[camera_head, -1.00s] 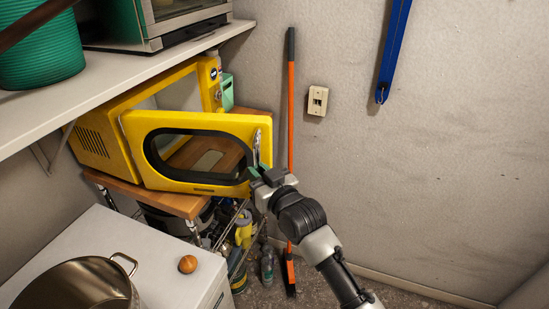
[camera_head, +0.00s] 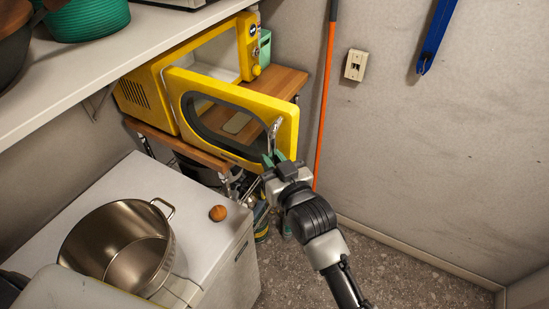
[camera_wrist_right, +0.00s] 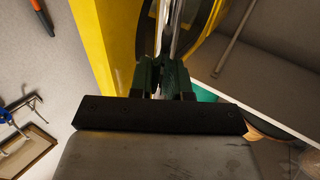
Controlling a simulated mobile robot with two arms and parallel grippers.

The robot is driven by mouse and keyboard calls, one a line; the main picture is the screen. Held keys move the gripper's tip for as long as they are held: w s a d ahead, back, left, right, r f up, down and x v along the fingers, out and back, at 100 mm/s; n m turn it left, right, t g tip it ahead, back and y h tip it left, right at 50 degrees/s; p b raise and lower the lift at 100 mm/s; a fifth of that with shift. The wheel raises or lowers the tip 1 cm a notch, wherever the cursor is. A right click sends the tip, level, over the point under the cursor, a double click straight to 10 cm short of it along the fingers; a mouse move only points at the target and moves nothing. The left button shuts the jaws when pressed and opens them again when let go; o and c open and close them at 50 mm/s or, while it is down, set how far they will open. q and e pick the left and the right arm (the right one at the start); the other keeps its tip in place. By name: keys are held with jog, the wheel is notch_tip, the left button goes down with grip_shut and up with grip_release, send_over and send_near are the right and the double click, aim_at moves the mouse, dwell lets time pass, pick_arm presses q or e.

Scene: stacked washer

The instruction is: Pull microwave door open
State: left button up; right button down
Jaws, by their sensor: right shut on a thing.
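The yellow microwave (camera_head: 158,92) stands on a wooden shelf under a white shelf. Its door (camera_head: 181,88) is swung open, with the cavity showing behind it, and has a dark-rimmed oval window. The silver handle (camera_head: 274,133) is on the door's right edge. My right gripper (camera_head: 272,160) is at the lower end of the handle. In the right wrist view, its green-padded fingers (camera_wrist_right: 164,75) are shut on the metal handle (camera_wrist_right: 172,35), beside the yellow door edge (camera_wrist_right: 100,40). My left gripper is not seen; a dark piece shows at the lower left corner.
A steel pot (camera_head: 122,245) and a small round brown object (camera_head: 218,213) sit on the white counter (camera_head: 205,245) in front. An orange-handled broom (camera_head: 325,110) leans on the wall. The floor (camera_head: 390,270) at right is clear.

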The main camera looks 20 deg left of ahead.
jog(key=c, duration=1.1)
grip_release()
jog(key=shift+a, duration=0.2)
jog(key=shift+d, duration=0.1)
jog(key=shift+s+d+f, duration=0.1)
jog(key=shift+s+d, duration=0.05)
jog(key=shift+d, duration=0.05)
jog(key=b+v, duration=0.3)
jog(key=v, duration=0.7)
jog(key=shift+s, duration=0.1)
